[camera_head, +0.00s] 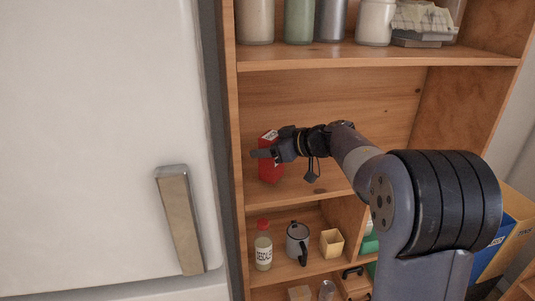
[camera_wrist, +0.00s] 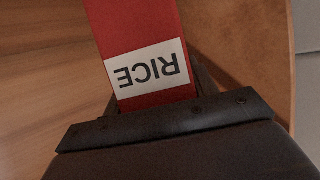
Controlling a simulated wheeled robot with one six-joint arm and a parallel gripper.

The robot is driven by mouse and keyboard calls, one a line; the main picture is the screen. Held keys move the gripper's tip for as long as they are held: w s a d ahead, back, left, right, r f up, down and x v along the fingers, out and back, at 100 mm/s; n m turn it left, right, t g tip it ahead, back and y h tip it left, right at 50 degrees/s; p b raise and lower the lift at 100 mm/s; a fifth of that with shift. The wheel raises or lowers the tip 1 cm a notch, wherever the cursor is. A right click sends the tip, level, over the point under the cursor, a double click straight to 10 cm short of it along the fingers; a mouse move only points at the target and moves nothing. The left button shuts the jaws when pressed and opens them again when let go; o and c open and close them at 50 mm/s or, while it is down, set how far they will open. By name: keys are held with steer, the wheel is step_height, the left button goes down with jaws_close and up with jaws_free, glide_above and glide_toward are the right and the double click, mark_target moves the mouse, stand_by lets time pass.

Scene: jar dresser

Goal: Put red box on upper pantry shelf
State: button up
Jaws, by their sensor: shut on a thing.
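The red box (camera_head: 270,170) is upright at the left part of the middle shelf compartment in the head view. In the wrist view the red box (camera_wrist: 135,25) carries a white label reading RICE, upside down in that picture. My gripper (camera_head: 264,153) is shut on the box near its upper part. The gripper also shows along the bottom of the wrist view (camera_wrist: 155,108). The box looks close to the wooden shelf (camera_head: 330,187), but I cannot tell if its base touches. Part of the box is hidden behind the gripper.
The upper shelf (camera_head: 380,57) holds several jars, a white jar (camera_head: 375,22) and stacked papers (camera_head: 424,20). A white fridge-like door (camera_head: 100,100) stands left. The middle compartment is otherwise clear.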

steer(key=shift+f, duration=0.7)
steer(key=shift+f, duration=0.1)
steer(key=o, duration=1.3)
steer(key=shift+f, duration=0.1)
steer(key=shift+c, duration=0.2)
steer(key=shift+s+d+r, duration=0.2)
steer(key=shift+d+r, duration=0.1)
steer(key=shift+d, duration=0.05)
steer(key=b+v, duration=0.1)
steer(key=v, duration=1)
steer(key=shift+d, duration=0.1)
